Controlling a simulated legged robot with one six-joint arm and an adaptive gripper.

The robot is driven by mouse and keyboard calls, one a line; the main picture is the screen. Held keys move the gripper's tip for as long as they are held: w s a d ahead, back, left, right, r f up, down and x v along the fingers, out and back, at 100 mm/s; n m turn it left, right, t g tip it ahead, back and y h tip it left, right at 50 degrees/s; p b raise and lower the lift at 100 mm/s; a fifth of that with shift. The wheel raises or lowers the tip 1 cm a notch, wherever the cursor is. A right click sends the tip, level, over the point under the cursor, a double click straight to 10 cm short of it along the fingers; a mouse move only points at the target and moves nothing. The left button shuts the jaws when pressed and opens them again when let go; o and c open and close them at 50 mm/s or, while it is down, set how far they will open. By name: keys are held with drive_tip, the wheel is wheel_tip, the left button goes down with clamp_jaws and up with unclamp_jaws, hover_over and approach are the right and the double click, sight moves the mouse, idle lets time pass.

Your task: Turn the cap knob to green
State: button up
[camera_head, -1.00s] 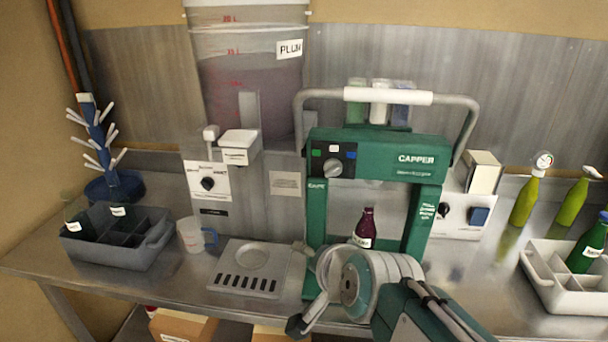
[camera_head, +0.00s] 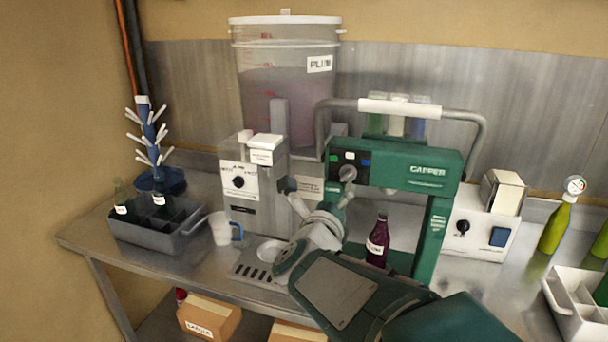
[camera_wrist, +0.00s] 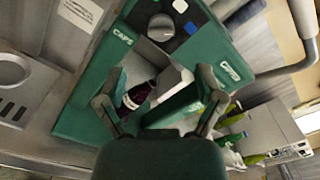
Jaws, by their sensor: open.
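The green capper (camera_head: 405,168) stands on the bench with a grey cap knob (camera_head: 348,173) on the dark panel at its upper left. Green (camera_head: 333,157), white (camera_head: 350,155) and blue (camera_head: 366,161) marks sit above the knob. I cannot tell which mark it points at. In the wrist view the knob (camera_wrist: 161,27) is at the top centre, beyond the fingertips. My gripper (camera_head: 317,188) is open and empty, low and left in front of the knob. It also shows in the wrist view (camera_wrist: 160,98), its fingers spread apart and not touching the knob.
A dark bottle (camera_head: 378,242) stands under the capper head. A grey handle (camera_head: 478,120) arches over the capper. A filler unit (camera_head: 240,190) is to the left, with a jug (camera_head: 222,230) beside it. A bottle crate (camera_head: 575,305) is at the right.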

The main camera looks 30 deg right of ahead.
sight(345, 176)
drive_tip(key=x, duration=0.9)
drive_tip(key=shift+w+d+f, duration=0.1)
drive_tip(key=shift+w+d, duration=0.1)
drive_tip(key=shift+d, duration=0.1)
drive_tip(key=c, duration=1.2)
